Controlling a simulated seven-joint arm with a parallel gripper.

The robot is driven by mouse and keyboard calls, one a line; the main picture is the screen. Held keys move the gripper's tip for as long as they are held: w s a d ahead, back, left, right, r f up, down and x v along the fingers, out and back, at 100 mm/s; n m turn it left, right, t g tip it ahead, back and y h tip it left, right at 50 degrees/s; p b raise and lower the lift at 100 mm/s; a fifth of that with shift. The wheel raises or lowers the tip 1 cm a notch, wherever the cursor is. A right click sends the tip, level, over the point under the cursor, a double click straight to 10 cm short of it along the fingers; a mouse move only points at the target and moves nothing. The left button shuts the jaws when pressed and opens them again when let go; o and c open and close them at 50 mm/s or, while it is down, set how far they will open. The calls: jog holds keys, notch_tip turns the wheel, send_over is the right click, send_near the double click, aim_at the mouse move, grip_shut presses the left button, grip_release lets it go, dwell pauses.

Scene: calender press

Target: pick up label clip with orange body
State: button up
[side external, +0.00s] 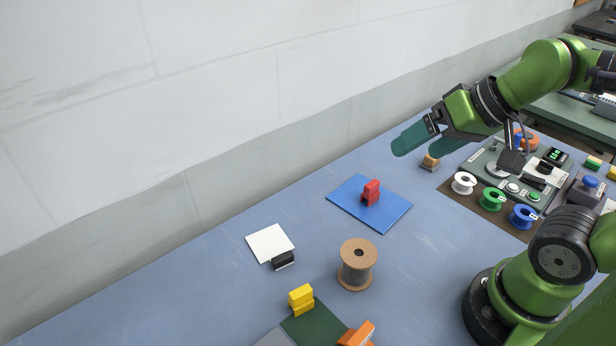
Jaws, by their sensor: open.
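An orange clip (358,334) lies at the bottom edge of the picture, at the right of a dark green card, and is partly cut off by the frame. My gripper (420,148) is open and empty, with teal fingers. It is raised over the far side of the table, well away from the orange clip. A small tan-and-grey block (430,163) sits on the table just below the fingers.
A red clip (371,192) stands on a blue card (384,215). A black clip (283,260) touches a white card (269,242). A brown spool (357,264) stands mid-table. A yellow clip (301,299) is by the green card (312,325). Coloured spools and a control panel (490,160) fill the right.

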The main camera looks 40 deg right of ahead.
jog(key=w+a+f+n+g, duration=0.1)
jog(key=a+f+n+g, duration=0.4)
jog(key=a, duration=0.7)
jog(key=g+h, duration=0.2)
jog(key=g, duration=0.5)
send_near(360, 335)
jog(key=x, duration=0.6)
jog(key=shift+s+a, duration=0.1)
jog(key=shift+s, duration=0.1)
jog(key=shift+w+d+x, duration=0.1)
jog(key=shift+x, duration=1.4)
jog(key=shift+w+d+x, duration=0.1)
jog(key=shift+x, duration=1.45)
jog(key=c, duration=1)
jog(key=shift+c, duration=0.2)
